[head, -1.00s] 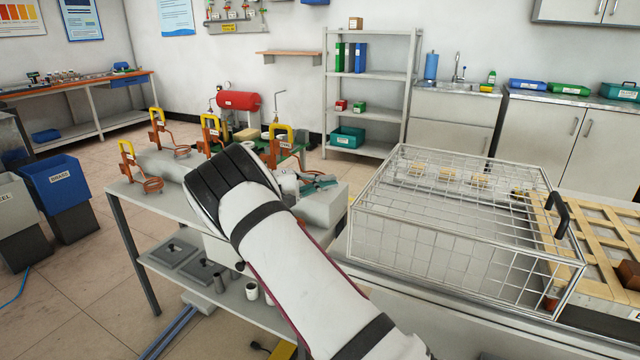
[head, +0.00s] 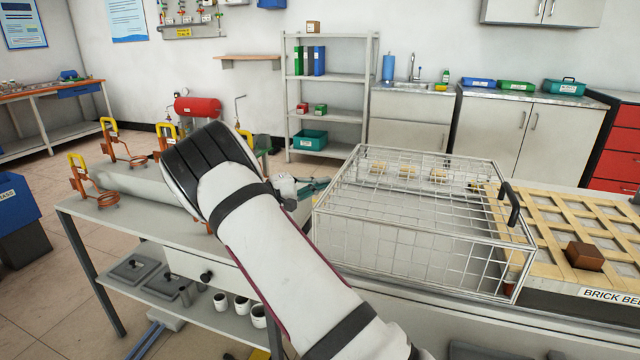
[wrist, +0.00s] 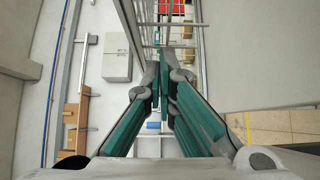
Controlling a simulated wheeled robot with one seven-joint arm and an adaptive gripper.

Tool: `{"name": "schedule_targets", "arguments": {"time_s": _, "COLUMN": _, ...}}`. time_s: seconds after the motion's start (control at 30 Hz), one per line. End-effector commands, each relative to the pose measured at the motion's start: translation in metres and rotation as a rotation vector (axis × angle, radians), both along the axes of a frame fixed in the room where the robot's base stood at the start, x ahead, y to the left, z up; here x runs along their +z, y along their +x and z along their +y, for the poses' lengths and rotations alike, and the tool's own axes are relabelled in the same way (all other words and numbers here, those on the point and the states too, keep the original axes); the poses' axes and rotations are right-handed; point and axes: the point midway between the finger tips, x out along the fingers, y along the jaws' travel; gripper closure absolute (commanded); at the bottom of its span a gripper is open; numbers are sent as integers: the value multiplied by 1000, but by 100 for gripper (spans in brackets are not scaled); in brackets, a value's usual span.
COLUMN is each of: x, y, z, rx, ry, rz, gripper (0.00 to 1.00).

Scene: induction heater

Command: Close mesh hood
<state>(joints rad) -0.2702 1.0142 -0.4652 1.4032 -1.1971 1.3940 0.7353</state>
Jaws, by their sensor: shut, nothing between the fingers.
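The mesh hood (head: 420,207) is a silver wire cage at the right of the head view, standing on the bench left of the brick bed (head: 570,225) and overlapping its left edge in the picture. A dark handle (head: 510,203) is on its right side. My gripper (head: 312,187) has teal fingers and is at the hood's left end, mostly hidden behind my wrist. In the wrist view its fingers (wrist: 162,95) are together and empty. Hood wires (wrist: 135,30) run close beside and past them; I cannot tell if they touch.
A grey table (head: 150,225) with copper coils (head: 95,195) is at the left, with lidded boxes and white cups on its lower shelf. A brown brick (head: 584,256) lies on the brick bed. A shelf unit (head: 332,95) and cabinets (head: 520,130) stand behind. Floor shows at far left.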

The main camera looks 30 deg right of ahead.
Motion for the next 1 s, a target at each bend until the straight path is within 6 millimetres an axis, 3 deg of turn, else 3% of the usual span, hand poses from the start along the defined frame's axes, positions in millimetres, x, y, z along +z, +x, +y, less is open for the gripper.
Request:
{"name": "schedule_targets", "arguments": {"time_s": 0.17, "x": 1, "y": -4, "z": -3, "rx": -1, "ry": 0, "rz": 1, "gripper": 100}}
{"name": "schedule_targets", "arguments": {"time_s": 0.37, "x": 3, "y": -27, "z": -20, "rx": -4, "ry": -1, "rz": 4, "gripper": 100}}
{"name": "schedule_targets", "arguments": {"time_s": 1.0, "x": 5, "y": -190, "z": -144, "rx": -6, "ry": -1, "rz": 8, "gripper": 100}}
